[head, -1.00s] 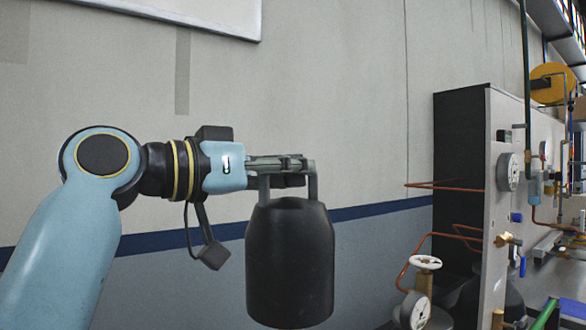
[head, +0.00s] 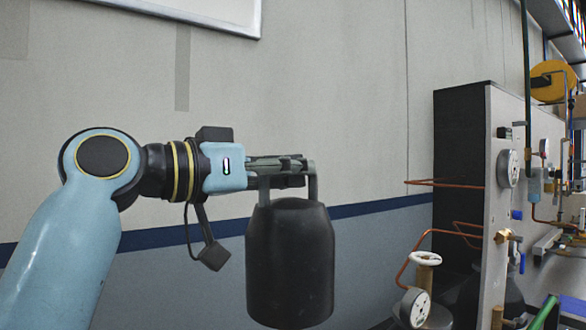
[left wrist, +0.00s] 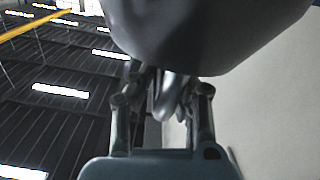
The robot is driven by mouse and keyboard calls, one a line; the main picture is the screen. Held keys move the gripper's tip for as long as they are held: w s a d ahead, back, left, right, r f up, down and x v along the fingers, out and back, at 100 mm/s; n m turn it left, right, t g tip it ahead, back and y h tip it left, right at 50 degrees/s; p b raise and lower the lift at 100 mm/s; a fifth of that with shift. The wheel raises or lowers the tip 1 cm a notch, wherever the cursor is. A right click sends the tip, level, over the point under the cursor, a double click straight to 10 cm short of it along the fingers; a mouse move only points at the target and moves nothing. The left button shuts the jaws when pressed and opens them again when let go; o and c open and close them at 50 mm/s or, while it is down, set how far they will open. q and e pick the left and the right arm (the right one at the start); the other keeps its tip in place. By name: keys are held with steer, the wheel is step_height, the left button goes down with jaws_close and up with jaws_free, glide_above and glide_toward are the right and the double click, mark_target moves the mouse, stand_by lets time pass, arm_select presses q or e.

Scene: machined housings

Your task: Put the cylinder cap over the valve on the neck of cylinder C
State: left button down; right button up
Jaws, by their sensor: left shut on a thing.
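The black cylinder cap (head: 290,265) hangs upright, its narrower shouldered end up, under my left gripper (head: 288,188). The two fingers come down on either side of the cap's top and are shut on it. In the left wrist view the cap (left wrist: 205,35) fills the top, beyond the fingers (left wrist: 162,100). A white handwheel valve (head: 425,259) with a gauge below it stands to the right of the cap and apart from it. I cannot tell which cylinder it belongs to; its lower part is out of frame. My right gripper is not in view.
A grey panel (head: 500,235) with gauges, copper pipes and fittings stands at the right. Copper pipes (head: 445,184) stick out left from it. Dark and green rounded shapes (head: 512,295) sit low beside it. A plain wall (head: 330,110) is behind the cap.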

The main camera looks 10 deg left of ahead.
mark_target(250, 277)
arm_select(q)
steer(key=shift+f+b, duration=4.85)
steer(key=shift+f, duration=1.55)
steer(key=c, duration=1.3)
jaws_free()
steer(key=shift+o, duration=0.2)
steer(key=shift+s+a+f, duration=0.1)
steer(key=shift+s+a, duration=0.05)
steer(key=shift+s, duration=0.05)
steer(key=v, duration=0.9)
steer(key=shift+s+a, duration=0.2)
steer(key=shift+a, duration=0.1)
steer(key=shift+v, duration=0.9)
steer(key=shift+s, duration=0.1)
